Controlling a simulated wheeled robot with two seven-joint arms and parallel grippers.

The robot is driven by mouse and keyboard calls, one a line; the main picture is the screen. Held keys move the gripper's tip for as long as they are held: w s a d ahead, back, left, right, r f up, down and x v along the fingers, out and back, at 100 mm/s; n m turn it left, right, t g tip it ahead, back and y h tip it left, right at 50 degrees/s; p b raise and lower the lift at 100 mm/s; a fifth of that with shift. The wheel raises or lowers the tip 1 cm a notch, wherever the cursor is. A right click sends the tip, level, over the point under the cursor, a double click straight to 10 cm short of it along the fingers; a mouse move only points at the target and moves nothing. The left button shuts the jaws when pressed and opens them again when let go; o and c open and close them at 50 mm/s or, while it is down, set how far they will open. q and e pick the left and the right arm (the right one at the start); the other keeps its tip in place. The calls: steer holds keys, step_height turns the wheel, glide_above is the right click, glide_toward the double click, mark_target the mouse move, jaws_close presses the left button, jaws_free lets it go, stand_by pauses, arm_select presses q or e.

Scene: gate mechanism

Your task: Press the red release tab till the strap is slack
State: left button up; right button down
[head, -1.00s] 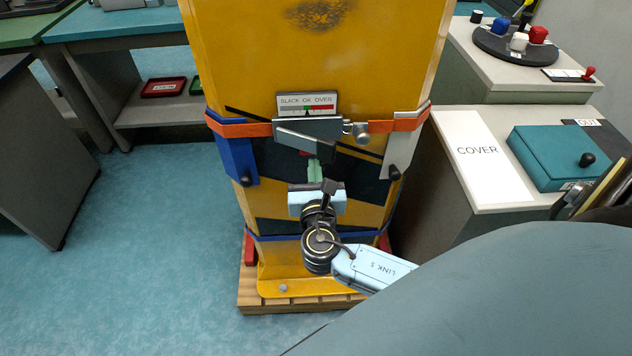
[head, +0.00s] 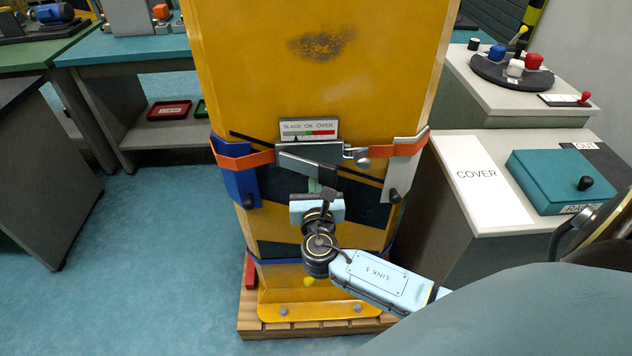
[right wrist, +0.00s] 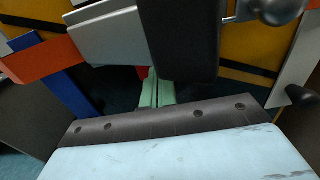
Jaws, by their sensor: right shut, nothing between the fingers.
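The orange strap (head: 245,161) runs around the yellow cabinet and sags on both sides of the grey ratchet buckle (head: 310,153). The gauge (head: 309,130) above the buckle reads SLACK, OK, OVER, with its dark pointer at the SLACK side. The buckle's lever (head: 308,165) hangs in front. A sliver of the red release tab (right wrist: 142,72) shows beneath the buckle in the right wrist view; the head view hides it. My right gripper (head: 315,185) is shut and empty, its green fingers (right wrist: 156,93) pointing up at the tab. Contact is hidden. My left gripper is out of view.
A blue corner guard (head: 240,186) and a pale one (head: 401,178) sit under the strap. The cabinet stands on a wooden pallet (head: 300,327). Floor at left is clear.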

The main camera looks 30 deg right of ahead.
steer(key=shift+w+d+r, duration=0.25)
steer(key=shift+d+r, duration=0.1)
steer(key=shift+r, duration=0.05)
steer(key=p+v, duration=0.1)
steer(key=v, duration=1.4)
steer(key=shift+w+a+f+p, duration=0.2)
steer(key=shift+f+p, duration=0.15)
steer(key=shift+f, duration=0.1)
